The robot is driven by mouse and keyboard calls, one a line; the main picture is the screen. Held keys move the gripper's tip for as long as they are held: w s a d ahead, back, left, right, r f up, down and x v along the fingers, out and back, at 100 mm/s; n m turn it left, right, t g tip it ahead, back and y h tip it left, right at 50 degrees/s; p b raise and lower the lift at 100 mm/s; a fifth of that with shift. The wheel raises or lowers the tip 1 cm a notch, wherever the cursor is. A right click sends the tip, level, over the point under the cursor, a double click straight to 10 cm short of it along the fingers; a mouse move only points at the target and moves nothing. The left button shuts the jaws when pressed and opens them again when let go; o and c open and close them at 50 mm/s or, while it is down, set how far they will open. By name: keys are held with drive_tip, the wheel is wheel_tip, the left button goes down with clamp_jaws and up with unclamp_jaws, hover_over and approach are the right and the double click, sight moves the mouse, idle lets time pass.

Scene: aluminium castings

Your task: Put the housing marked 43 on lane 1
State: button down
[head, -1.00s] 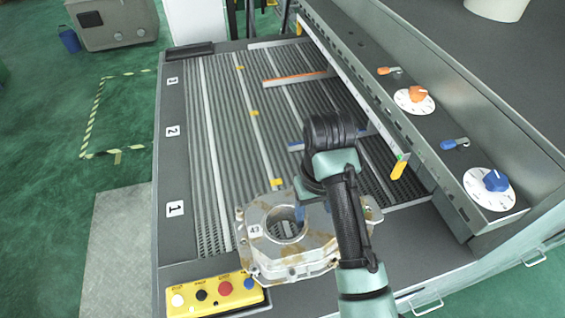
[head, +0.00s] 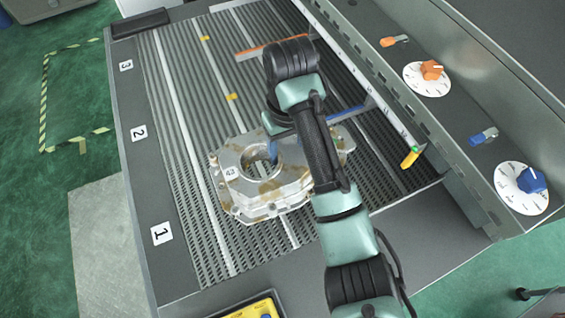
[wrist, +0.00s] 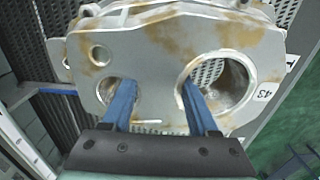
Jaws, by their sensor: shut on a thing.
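The housing marked 43 (head: 240,193) is a grey casting with brown stains, a large round bore and a white 43 label. In the head view it is over the ribbed bed, right of and slightly beyond the lane 1 label (head: 161,233). My gripper (wrist: 160,108) is shut on the housing, which also shows in the wrist view (wrist: 150,45). One blue finger goes into the small hole and the other into the large bore, with the wall between them. My arm hides the housing's right part. I cannot tell whether its underside touches the bed.
The lane 2 label (head: 138,132) and lane 3 label (head: 126,65) are farther along the left edge. A blue bar (head: 348,112) and an orange bar (head: 255,51) cross the bed. A yellow button box (head: 248,310) is at the near edge.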

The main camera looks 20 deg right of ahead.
wheel_tip(320, 180, down, 7)
drive_tip(key=b, duration=0.6)
drive_tip(key=shift+f, duration=0.2)
drive_tip(key=shift+f+p, duration=0.45)
drive_tip(key=shift+f, duration=0.65)
drive_tip(key=shift+f, duration=0.1)
drive_tip(key=shift+c, duration=0.8)
unclamp_jaws()
drive_tip(key=shift+s+f, duration=0.1)
drive_tip(key=shift+f, duration=0.05)
drive_tip(key=shift+r, duration=0.4)
wheel_tip(320, 180, up, 12)
drive_tip(key=p, duration=0.7)
drive_tip(key=shift+f, duration=0.2)
